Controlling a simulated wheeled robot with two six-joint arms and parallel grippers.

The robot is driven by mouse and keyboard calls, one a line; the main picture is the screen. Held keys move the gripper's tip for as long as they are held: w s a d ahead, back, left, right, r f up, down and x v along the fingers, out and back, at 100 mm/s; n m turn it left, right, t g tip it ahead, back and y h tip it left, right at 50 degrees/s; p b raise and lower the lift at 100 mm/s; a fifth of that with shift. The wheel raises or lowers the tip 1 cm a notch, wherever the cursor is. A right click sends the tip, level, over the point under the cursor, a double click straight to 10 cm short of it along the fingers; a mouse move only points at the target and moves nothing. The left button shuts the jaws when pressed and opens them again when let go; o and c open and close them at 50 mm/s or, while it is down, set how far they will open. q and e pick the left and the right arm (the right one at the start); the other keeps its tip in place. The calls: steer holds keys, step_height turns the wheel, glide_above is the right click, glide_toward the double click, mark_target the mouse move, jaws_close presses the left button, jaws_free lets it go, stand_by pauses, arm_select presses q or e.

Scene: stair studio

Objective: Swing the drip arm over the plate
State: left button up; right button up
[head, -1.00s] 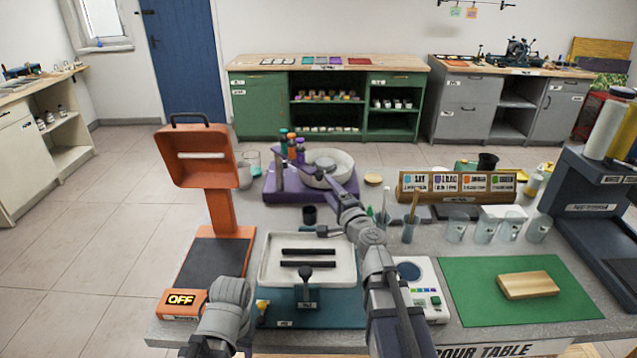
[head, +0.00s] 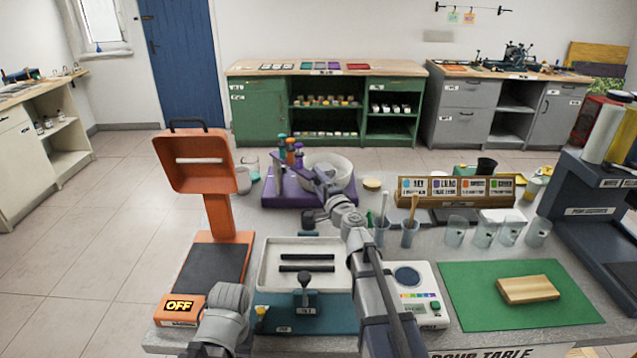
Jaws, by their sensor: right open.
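The purple drip station (head: 279,198) stands toward the back of the table. A round pale plate (head: 341,170) sits on its right side. The drip arm, with teal, orange and purple bottles (head: 290,150), is at the station's left, beside the plate's left edge. My right gripper (head: 321,178) is open. It reaches in from the front right, appears in front of the plate's left part and covers some of it. It is just right of the bottles; I cannot tell if it touches anything. Only a link of my left arm shows at bottom left.
An orange press-like device (head: 195,165) marked OFF stands left of the station. A white tray (head: 340,282) with two black bars lies in front. Cups with sticks (head: 409,234) and a wooden rack (head: 456,190) stand to the right. A green mat (head: 470,300) is mostly bare.

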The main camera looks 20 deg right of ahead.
jaws_close()
stand_by(0.4)
stand_by(1.0)
